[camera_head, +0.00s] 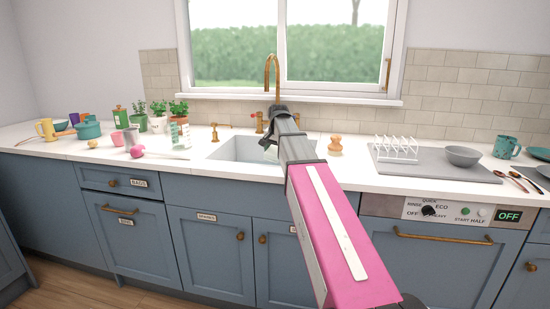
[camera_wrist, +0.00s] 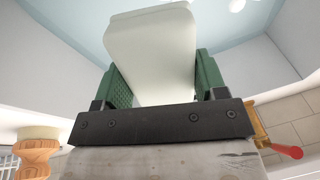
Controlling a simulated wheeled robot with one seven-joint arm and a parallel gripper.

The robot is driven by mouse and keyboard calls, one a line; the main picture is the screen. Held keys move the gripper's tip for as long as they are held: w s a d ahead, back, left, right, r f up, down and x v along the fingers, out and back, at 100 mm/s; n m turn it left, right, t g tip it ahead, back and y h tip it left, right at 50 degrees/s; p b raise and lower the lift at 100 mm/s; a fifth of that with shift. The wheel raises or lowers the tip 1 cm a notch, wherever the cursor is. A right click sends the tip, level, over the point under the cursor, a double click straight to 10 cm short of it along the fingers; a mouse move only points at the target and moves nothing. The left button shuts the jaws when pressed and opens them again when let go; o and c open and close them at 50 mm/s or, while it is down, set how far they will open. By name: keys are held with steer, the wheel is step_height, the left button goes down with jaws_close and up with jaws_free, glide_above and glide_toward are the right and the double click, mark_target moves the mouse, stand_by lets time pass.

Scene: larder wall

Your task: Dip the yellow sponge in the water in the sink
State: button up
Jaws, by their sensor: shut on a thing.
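My gripper (camera_wrist: 160,85) is shut on a pale, off-white slab with rounded corners (camera_wrist: 150,45), held between its green finger pads. The slab has the shape of a sponge, but no yellow shows on the side I see. In the head view, my arm hides most of the gripper, over the sink (camera_head: 228,149). In the wrist view, a light blue surface (camera_wrist: 75,20) lies beyond the slab; I cannot tell whether it is water or whether the slab touches it.
A brass tap (camera_head: 268,72) rises behind the sink. A wooden brush (camera_head: 335,144) stands right of it, near a white rack (camera_head: 396,150) and grey bowl (camera_head: 463,156). Potted plants (camera_head: 158,118), a pink mug (camera_head: 131,137) and other crockery stand on the left.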

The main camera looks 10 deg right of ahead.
mark_target(275, 149)
step_height(275, 149, up, 6)
steer(key=shift+r, duration=0.6)
steer(key=shift+s, duration=0.1)
stand_by(0.9)
